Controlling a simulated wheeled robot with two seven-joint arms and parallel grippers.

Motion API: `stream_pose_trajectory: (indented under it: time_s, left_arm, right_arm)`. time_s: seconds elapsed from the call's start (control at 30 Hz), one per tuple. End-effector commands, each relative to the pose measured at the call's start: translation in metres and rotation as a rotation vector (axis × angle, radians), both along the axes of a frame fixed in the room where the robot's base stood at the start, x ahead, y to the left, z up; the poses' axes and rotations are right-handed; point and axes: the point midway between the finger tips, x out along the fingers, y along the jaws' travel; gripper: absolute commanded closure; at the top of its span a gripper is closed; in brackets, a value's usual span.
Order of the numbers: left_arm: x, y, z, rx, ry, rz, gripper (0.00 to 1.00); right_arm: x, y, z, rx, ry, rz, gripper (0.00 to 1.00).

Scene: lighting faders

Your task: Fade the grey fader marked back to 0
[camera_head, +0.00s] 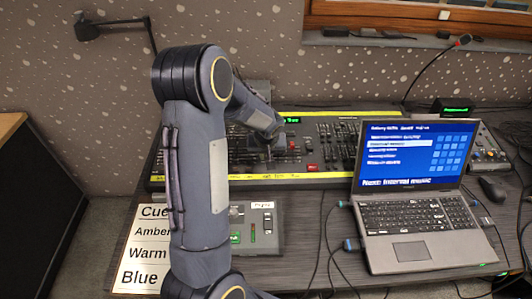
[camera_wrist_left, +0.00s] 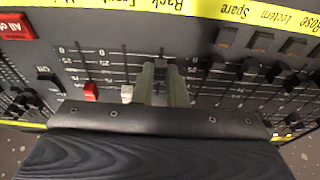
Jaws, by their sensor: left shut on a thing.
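The lighting desk (camera_head: 325,127) is a long dark console with rows of faders and a yellow label strip (camera_wrist_left: 110,5). In the left wrist view my left gripper (camera_wrist_left: 161,80) reaches over the fader panel and is shut on a grey fader cap (camera_wrist_left: 160,64), mostly hidden between the fingers. The strip above it carries handwritten names, including one that reads "Back". Printed scales with 0 at the top edge run beside the slots. In the head view my left gripper (camera_head: 273,140) is down on the desk, small and partly hidden by my arm. My right gripper is not in view.
A white fader (camera_wrist_left: 127,93) and a red fader (camera_wrist_left: 91,92) stand close left of the fingers. Several dark faders (camera_wrist_left: 247,70) are to the right. A red button (camera_wrist_left: 16,26) is at upper left. The laptop (camera_head: 415,190) and small control box (camera_head: 262,225) stand in front of the desk.

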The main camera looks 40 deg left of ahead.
Motion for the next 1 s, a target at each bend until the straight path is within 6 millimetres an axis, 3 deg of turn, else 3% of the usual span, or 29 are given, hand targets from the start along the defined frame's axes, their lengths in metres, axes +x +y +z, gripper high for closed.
stream_pose_trajectory:
  time_s: [0.23,0.77,0.93,1.0]
  left_arm:
    - [-0.009,-0.008,-0.004,0.001,-0.003,-0.002,0.97]
    - [-0.01,-0.009,-0.006,0.001,-0.003,0.0,1.0]
    - [-0.01,-0.009,-0.007,0.001,-0.002,0.0,0.81]
    - [-0.01,-0.009,-0.007,0.001,-0.001,0.0,0.78]
  right_arm:
    - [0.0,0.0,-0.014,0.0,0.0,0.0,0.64]
    - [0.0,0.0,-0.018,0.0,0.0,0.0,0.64]
    - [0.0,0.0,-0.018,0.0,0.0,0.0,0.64]
    - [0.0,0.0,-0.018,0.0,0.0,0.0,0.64]
